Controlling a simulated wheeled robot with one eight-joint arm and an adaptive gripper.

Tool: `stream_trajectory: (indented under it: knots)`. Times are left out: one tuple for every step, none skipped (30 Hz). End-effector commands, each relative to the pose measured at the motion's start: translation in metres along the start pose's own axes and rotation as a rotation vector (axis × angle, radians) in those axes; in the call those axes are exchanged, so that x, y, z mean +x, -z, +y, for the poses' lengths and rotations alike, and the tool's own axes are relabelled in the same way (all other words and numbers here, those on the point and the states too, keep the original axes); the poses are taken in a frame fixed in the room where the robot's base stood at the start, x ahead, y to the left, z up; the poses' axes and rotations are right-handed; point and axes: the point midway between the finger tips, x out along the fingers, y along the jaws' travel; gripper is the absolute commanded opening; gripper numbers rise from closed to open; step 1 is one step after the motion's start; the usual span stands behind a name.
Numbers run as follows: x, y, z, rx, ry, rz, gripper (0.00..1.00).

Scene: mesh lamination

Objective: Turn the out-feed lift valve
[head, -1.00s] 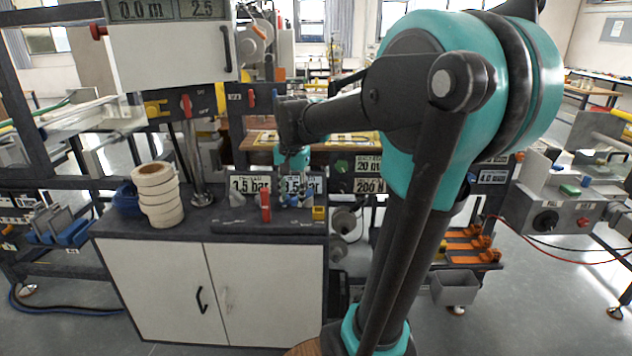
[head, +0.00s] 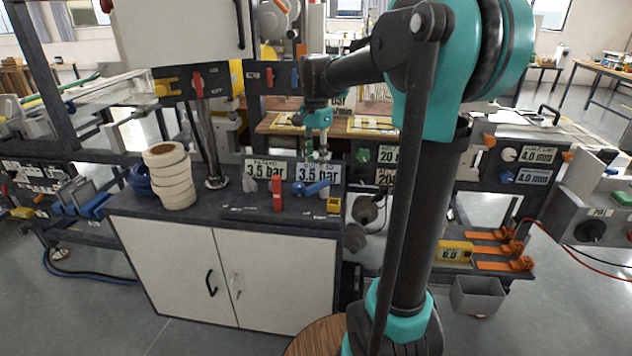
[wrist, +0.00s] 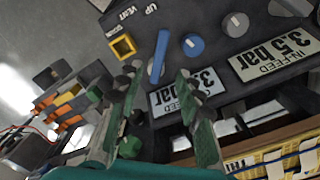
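The lift valves stand on the dark panel top of the white cabinet. In the head view a red lever (head: 277,193) stands upright, and a blue lever (head: 311,188) beside it, below the right-hand 3.5 bar display (head: 318,173), lies nearly level. In the wrist view the blue lever (wrist: 159,56) is long and thin, with its lower end near the gap between my fingertips. A blue round knob (wrist: 192,45) is beside it. My gripper (head: 318,152) is above and behind the levers. Its fingers (wrist: 158,88) are spread, with nothing visibly held between them.
A yellow-framed button (head: 333,205) sits right of the blue lever, and the in-feed display (head: 264,170) is to the left. A stack of tape rolls (head: 170,175) stands left on the cabinet (head: 190,265). A grey bin (head: 477,296) and orange clamps are at right.

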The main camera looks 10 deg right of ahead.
Motion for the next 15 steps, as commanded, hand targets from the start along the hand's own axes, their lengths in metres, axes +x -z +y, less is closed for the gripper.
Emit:
stream_trajectory:
  knots:
    - [0.011,0.000,0.000,0.000,0.000,0.000,0.36]
    - [0.016,0.000,0.000,0.000,0.000,0.000,0.36]
    - [0.024,0.000,0.000,0.000,0.000,0.000,0.36]
    - [0.030,0.000,0.000,0.000,0.000,0.000,0.36]
    - [0.036,0.000,-0.001,0.000,0.000,0.000,0.36]
    - [0.043,0.000,0.000,0.000,0.000,0.000,0.36]
    - [0.048,0.000,0.000,0.000,0.000,0.000,0.36]
    - [0.053,0.000,0.000,0.000,0.000,0.000,0.36]
    - [0.059,0.000,0.000,0.000,0.000,0.000,0.36]
    - [0.062,0.000,0.000,-0.001,0.000,0.000,0.36]
    - [0.066,0.000,0.000,-0.001,0.000,0.000,0.36]
    - [0.070,0.000,0.000,-0.001,0.000,0.000,0.36]
    - [0.073,0.000,0.000,-0.001,0.000,0.000,0.36]
    - [0.075,0.000,0.000,-0.001,0.000,0.000,0.36]
    - [0.078,0.000,0.000,-0.001,0.000,0.000,0.36]
